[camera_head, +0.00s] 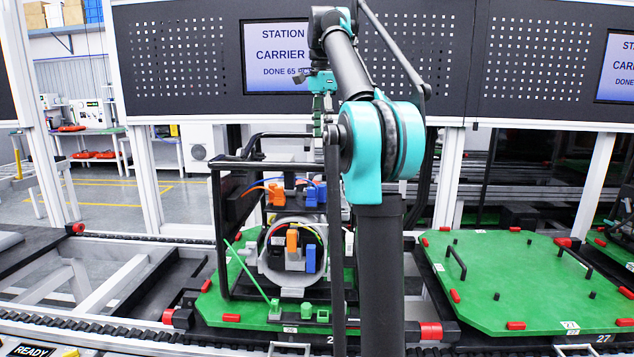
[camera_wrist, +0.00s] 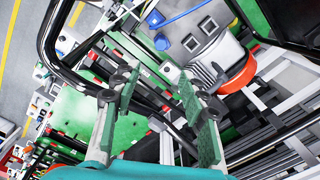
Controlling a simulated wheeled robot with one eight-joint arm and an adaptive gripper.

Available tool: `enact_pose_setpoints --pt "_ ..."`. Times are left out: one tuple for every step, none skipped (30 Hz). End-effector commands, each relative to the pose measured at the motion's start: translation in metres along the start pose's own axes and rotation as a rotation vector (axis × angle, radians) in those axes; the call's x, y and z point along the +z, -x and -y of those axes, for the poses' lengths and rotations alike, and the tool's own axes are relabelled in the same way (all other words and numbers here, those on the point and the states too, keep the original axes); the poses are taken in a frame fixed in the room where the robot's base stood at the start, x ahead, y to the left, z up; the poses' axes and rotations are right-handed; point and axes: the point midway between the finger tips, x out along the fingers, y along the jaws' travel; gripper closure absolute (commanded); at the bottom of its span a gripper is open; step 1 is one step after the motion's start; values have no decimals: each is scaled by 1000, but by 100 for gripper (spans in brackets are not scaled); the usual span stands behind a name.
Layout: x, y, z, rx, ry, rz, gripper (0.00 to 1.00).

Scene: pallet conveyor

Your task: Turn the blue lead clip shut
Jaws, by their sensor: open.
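In the head view, a blue clip (camera_head: 316,195) sits beside an orange clip (camera_head: 277,194) at the top of the black-framed unit. A second blue piece (camera_head: 310,260) sits lower, beside an orange one (camera_head: 292,240) on the round grey housing. I cannot tell which is the lead clip. In the wrist view, a blue clip (camera_wrist: 155,18) with a blue lead shows near the top edge. My gripper (camera_wrist: 154,78) is open, with nothing between its fingers. In the head view my gripper (camera_head: 320,105) hangs above the unit, apart from the clips; my arm hides the unit's right side.
The black frame (camera_head: 217,235) surrounds the housing on a green pallet (camera_head: 215,305). A green rod leans at its front left. Another green pallet (camera_head: 520,285) with black handles lies to the right, its top mostly clear. A perforated panel with a screen (camera_head: 278,60) stands behind.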

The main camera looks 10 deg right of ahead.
Motion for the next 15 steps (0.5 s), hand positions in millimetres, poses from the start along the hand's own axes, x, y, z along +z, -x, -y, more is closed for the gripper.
enact_pose_setpoints --pt "0 -1 0 0 0 0 57" --pt "0 -2 0 0 0 0 57" --pt "0 -4 0 0 0 0 57" --pt "0 -6 0 0 0 0 57" --pt "0 -8 0 0 0 0 57" --pt "0 -12 0 0 0 0 57" --pt "0 -15 0 0 0 0 57" --pt "0 -19 0 0 0 0 57" --pt "0 -25 0 0 0 0 57" --pt "0 -30 0 0 0 0 57" --pt "0 -35 0 0 0 0 57" --pt "0 -42 0 0 0 0 57" --pt "0 -47 0 0 0 0 57" --pt "0 -52 0 0 0 0 57" --pt "0 -60 0 0 0 0 57"
